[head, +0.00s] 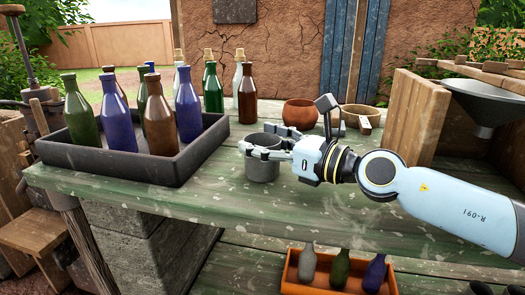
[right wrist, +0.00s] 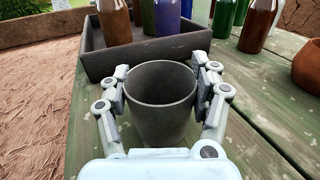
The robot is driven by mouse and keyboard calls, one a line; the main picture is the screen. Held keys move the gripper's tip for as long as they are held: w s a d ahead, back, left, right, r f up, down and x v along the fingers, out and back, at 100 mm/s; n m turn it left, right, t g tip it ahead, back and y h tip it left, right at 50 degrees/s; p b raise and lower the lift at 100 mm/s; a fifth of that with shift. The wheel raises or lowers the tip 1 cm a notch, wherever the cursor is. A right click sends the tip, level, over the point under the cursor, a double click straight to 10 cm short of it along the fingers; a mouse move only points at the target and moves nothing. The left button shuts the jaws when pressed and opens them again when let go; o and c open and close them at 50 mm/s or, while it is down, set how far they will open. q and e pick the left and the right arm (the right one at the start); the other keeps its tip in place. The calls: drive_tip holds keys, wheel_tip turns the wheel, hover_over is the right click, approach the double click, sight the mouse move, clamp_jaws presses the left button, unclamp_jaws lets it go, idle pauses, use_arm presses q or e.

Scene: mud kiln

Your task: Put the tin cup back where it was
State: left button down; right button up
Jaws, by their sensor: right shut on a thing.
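The tin cup (head: 262,168) is a plain dark grey cup, upright on or just above the green worn table, right of the dark tray. My right gripper (head: 264,150) is shut on it, with a finger on each side of its wall. In the right wrist view the cup (right wrist: 160,100) sits between the two fingers (right wrist: 160,85), and its inside looks empty. I cannot tell whether its base touches the table. My left gripper is not in view.
A dark tray (head: 116,170) with several bottles stands at the left. An orange crate (head: 340,287) with bottles is below. The table front (head: 200,205) is clear.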

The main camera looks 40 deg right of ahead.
drive_tip(key=shift+f, duration=0.1)
drive_tip(key=o, duration=1.3)
drive_tip(key=shift+r, duration=0.35)
drive_tip(key=v, duration=1.2)
drive_tip(key=shift+p, duration=0.3)
drive_tip(key=shift+f, duration=0.1)
